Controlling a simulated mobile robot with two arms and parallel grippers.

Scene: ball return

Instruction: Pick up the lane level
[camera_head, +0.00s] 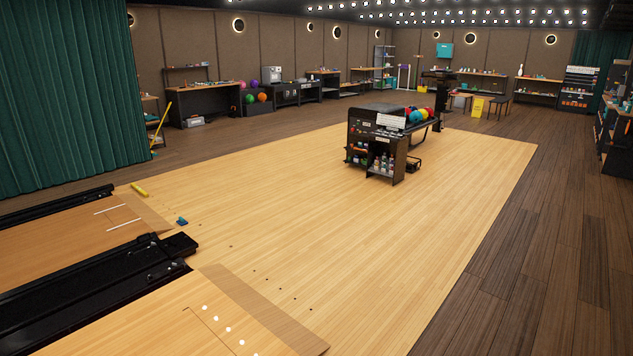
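A short yellow bar (139,190) lies on the pale wood floor at the left, near the end of the far lane; it looks like the lane level, but it is too small to be sure. A small blue-and-dark object (182,221) lies on the floor to its right and nearer; I cannot tell what it is. Neither of my grippers is in view.
A black ball return (376,125) with colored balls and bottles stands mid-floor. Black gutters (95,290) and lanes fill the lower left. Green curtain (68,90) hangs at left. Workbenches (205,103) line the back wall. The pale floor between is mostly clear.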

